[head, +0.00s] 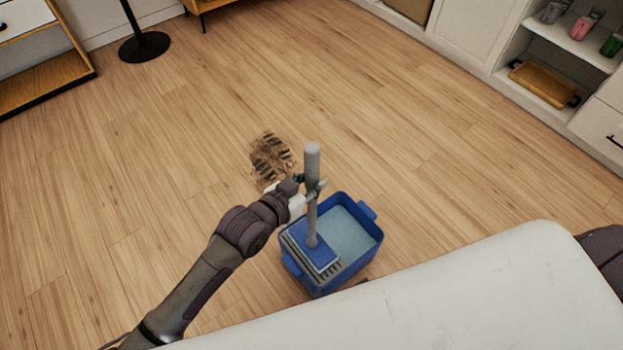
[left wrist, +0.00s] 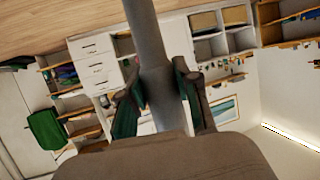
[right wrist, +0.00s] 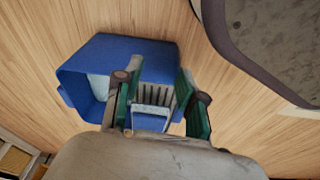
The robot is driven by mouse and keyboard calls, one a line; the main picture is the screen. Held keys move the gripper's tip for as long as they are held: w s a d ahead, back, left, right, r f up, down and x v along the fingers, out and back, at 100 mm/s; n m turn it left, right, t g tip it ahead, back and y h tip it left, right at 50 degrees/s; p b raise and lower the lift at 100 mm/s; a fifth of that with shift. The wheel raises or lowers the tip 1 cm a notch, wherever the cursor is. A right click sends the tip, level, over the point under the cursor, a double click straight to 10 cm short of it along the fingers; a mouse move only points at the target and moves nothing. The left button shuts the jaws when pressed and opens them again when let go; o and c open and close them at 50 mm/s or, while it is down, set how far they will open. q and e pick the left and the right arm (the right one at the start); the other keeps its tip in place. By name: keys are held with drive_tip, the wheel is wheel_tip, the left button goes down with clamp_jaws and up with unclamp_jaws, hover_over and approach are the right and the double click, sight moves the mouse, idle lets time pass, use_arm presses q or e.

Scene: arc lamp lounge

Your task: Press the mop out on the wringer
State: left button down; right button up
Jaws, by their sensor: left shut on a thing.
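My left gripper (head: 314,190) is shut on the grey mop handle (head: 312,160), which stands nearly upright; the handle also fills the middle of the left wrist view (left wrist: 150,45). The flat blue mop head (head: 316,252) is over the slatted wringer (head: 330,271) at the left side of the blue bucket (head: 372,228). I cannot tell how firmly it presses. Pale water (head: 347,235) shows in the bucket.
A dark brown dirt patch (head: 272,158) lies on the wooden floor just behind the mop. A lamp base (head: 145,47) and shelves with jars and a tray (head: 543,84) stand far back. Open floor surrounds the bucket. My white body covers the lower right.

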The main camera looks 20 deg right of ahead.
use_arm(q)
drive_tip(key=shift+r+p, duration=0.7)
drive_tip(key=shift+r, duration=0.05)
drive_tip(key=shift+r+p, duration=0.55)
use_arm(e)
drive_tip(key=s+d+f, duration=0.1)
drive_tip(key=s+f, duration=0.5)
drive_tip(key=s, duration=0.1)
drive_tip(key=shift+s+d+f+g, duration=0.2)
drive_tip(key=shift+s+g, duration=0.1)
drive_tip(key=shift+g, duration=0.1)
use_arm(q)
drive_tip(key=shift+r, duration=0.15)
use_arm(e)
drive_tip(key=shift+r, duration=0.1)
